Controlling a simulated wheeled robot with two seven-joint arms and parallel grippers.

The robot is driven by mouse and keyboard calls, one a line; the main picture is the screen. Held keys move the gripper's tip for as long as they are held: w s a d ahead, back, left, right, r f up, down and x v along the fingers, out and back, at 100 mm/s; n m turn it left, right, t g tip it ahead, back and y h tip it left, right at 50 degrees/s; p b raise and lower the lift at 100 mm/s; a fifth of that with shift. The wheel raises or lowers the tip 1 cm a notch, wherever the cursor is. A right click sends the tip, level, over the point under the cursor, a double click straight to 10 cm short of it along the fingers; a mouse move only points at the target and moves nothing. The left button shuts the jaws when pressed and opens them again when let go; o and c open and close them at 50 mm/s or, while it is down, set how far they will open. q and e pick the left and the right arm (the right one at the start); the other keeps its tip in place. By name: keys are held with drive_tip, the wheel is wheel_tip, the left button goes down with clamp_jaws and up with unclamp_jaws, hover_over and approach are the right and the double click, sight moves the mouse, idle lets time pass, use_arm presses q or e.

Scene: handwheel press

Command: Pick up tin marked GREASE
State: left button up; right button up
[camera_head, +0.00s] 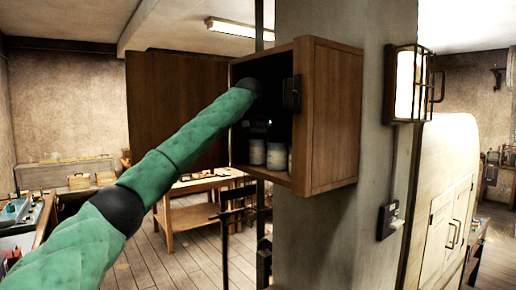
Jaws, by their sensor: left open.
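Pale tins stand on the floor of an open wooden wall cabinet (335,120). One tin (257,153) is at the left, another tin (276,156) beside it, and a third (290,161) shows partly at the cabinet's right wall. Their markings are too small to read, so I cannot tell which is marked GREASE. My green left arm reaches from the lower left into the cabinet. My left gripper (258,124) is open, dark and hard to make out in the shadow above the tins. I cannot tell whether it touches one. My right gripper is out of view.
The cabinet door (176,108) stands swung open to the left. The cabinet is fixed to a concrete pillar (345,240) carrying a lit wall lamp (405,84). A wooden workbench (190,190) stands behind, and a large pale cabinet (447,200) is at the right.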

use_arm(q)
drive_tip(key=shift+s, duration=0.1)
drive_tip(key=shift+c, duration=0.2)
drive_tip(key=c, duration=0.9)
